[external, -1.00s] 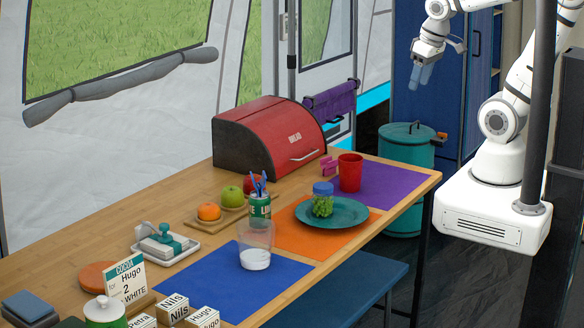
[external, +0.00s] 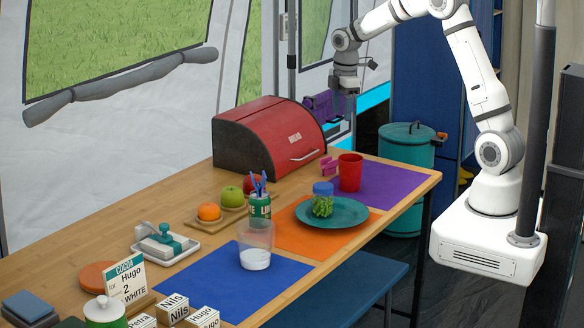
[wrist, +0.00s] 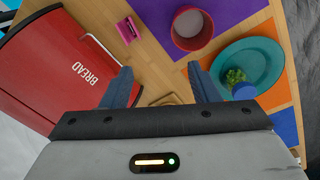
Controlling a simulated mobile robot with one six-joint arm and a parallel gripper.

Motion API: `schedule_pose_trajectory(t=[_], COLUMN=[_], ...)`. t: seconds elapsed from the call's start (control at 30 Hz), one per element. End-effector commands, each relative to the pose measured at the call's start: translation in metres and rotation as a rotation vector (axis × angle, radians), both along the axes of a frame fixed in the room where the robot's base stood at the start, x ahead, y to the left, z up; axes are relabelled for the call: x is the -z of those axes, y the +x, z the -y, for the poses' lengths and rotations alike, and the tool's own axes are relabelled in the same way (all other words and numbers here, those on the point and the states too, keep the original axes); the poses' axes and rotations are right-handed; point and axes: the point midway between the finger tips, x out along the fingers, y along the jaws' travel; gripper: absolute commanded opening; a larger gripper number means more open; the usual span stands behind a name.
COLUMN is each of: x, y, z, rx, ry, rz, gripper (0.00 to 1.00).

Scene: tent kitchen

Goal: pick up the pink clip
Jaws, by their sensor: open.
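The pink clip (external: 329,166) stands on the wooden table between the red bread box and the red cup. In the wrist view the pink clip (wrist: 128,30) lies near the top, left of the cup and ahead of my fingers. My gripper (external: 345,111) hangs above the table's far end, higher than the clip and apart from it. In the wrist view my gripper (wrist: 163,85) shows two blue fingers spread apart with nothing between them.
The red bread box (external: 262,140) stands left of the clip. The red cup (external: 350,173) stands close on its right, on the purple mat (external: 385,185).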

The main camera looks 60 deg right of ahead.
Motion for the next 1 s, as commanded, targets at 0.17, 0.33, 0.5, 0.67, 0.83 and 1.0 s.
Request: schedule_pose_trajectory(t=[0.17, 0.33, 0.5, 0.67, 0.83, 1.0], x=[0.072, 0.105, 0.121, 0.137, 0.153, 0.179], y=[0.042, 0.060, 0.064, 0.064, 0.064, 0.065], z=[0.026, 0.040, 0.043, 0.042, 0.042, 0.041], rx=[-0.189, -0.297, -0.325, -0.324, -0.324, -0.323], ry=[-0.001, 0.000, 0.001, 0.001, 0.002, 0.002], rz=[-0.046, -0.063, -0.068, -0.068, -0.068, -0.070], gripper=[0.55, 0.55, 0.55, 0.55, 0.55, 0.55])
